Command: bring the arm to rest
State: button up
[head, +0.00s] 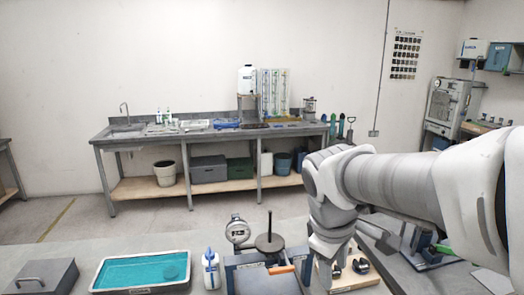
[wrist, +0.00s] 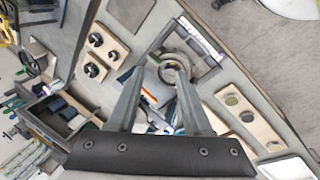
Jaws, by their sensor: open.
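My arm (head: 390,185) reaches in from the right in the head view, over the right part of the near bench. My gripper (wrist: 160,72) shows in the wrist view with its two grey fingers apart and nothing seen between them. It points down at the bench, above a fixture with a round ring (wrist: 178,66). I cannot tell how high above it the fingertips are. In the head view the arm's wrist hides part of the bench, and the fingers cannot be made out there.
A teal-filled tray (head: 120,288), a grey box (head: 42,278), a white bottle (head: 211,272), a gauge (head: 238,231) and a stand with a dark rod (head: 269,226) occupy the near bench. A wooden board with black knobs (head: 350,280) lies below the arm. Open floor (head: 150,222) lies beyond.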

jog(key=s+d+r+m+t+y, duration=0.1)
jog(key=s+m+t+y, duration=0.1)
jog(key=s+m, duration=0.7)
jog(key=shift+s+r+t, duration=0.2)
jog(key=shift+s+t, duration=0.2)
jog(key=shift+s, duration=0.65)
